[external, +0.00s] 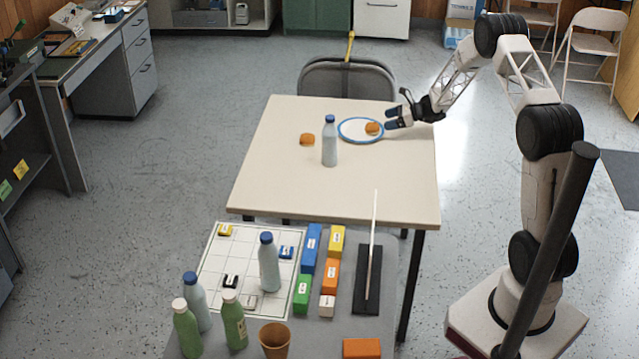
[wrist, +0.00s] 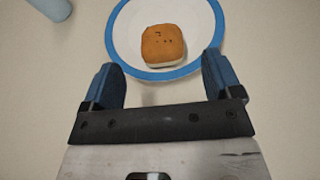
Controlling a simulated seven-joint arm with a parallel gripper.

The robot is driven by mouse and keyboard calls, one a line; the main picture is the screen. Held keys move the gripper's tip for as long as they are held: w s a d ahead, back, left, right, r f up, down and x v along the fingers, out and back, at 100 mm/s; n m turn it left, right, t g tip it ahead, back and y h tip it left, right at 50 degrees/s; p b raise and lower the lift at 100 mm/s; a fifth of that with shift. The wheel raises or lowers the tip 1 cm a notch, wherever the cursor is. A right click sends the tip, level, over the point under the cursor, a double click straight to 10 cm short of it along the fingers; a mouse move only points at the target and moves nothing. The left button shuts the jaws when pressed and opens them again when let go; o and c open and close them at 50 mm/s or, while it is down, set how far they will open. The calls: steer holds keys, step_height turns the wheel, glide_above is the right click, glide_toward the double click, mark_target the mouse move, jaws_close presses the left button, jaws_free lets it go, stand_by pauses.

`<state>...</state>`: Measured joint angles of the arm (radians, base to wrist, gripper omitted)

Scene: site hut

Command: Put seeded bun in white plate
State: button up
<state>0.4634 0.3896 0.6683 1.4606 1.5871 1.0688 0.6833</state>
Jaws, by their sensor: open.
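A white plate with a blue rim (external: 347,137) lies on the cream table; it also shows in the wrist view (wrist: 120,40). A bun with dark specks (wrist: 163,45) rests inside the plate, right of its middle in the external view (external: 372,128). A second brown bun (external: 307,140) lies on the table left of the plate; whether it has seeds is too small to tell. My gripper (external: 391,118) is at the plate's right edge. In the wrist view, its blue fingers (wrist: 158,80) are spread apart with nothing between them, and the bun lies just beyond the fingertips.
A blue-grey bottle (external: 330,146) stands upright in front of the plate, and part of it shows in the wrist view (wrist: 52,8). The front of the table (external: 300,190) is clear. A nearer grey table holds bottles, coloured blocks, a grid board and a cup (external: 275,340).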

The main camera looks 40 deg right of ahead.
steer(key=v, duration=0.8)
stand_by(0.5)
steer(key=s+a+r+n+g+h, duration=0.2)
steer(key=s+a+r+n+g, duration=0.5)
steer(key=s+a+r+n, duration=1.15)
steer(key=s+a+r+n+h, duration=0.2)
steer(key=s+a+r, duration=0.1)
steer(key=s, duration=0.8)
steer(key=s+a+r+n+h, duration=0.3)
steer(key=s+a+r, duration=0.1)
steer(key=s, duration=0.8)
steer(key=s+a+r+n+h, duration=0.2)
steer(key=s+a+r+n, duration=0.1)
steer(key=s, duration=0.8)
steer(key=a+r, duration=0.1)
steer(key=a, duration=0.1)
steer(key=shift+s+a+h, duration=0.25)
steer(key=shift+a+h, duration=0.15)
